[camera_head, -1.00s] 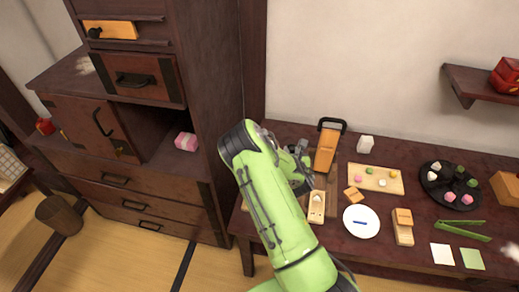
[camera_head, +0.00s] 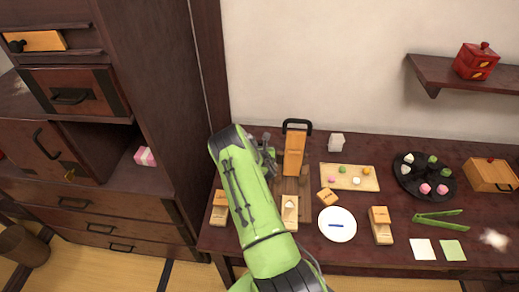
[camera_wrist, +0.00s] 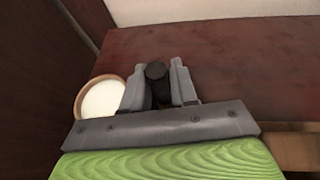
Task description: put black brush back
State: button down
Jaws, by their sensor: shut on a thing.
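The black brush (camera_wrist: 156,71) is between the two grey fingers of my gripper (camera_wrist: 158,88) in the wrist view. My gripper is shut on it; only a dark rounded end and part of its shaft show. In the head view my gripper (camera_head: 268,158) is over the left end of the dark red table (camera_head: 385,258), mostly hidden behind my green arm. The brush cannot be made out there. A round bowl with white contents (camera_wrist: 102,99) is just left of the fingers in the wrist view.
A wooden piece with a black handle (camera_head: 295,155), a sweets board (camera_head: 349,187), a white plate (camera_head: 337,235), a black plate (camera_head: 408,181) and green tongs (camera_head: 440,220) crowd the table. A tall dark cabinet (camera_head: 165,75) stands close on the left. The wrist view shows bare tabletop on the right.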

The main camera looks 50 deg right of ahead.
jog(key=shift+f, duration=0.2)
jog(key=shift+f, duration=0.15)
jog(key=c, duration=0.9)
grip_release()
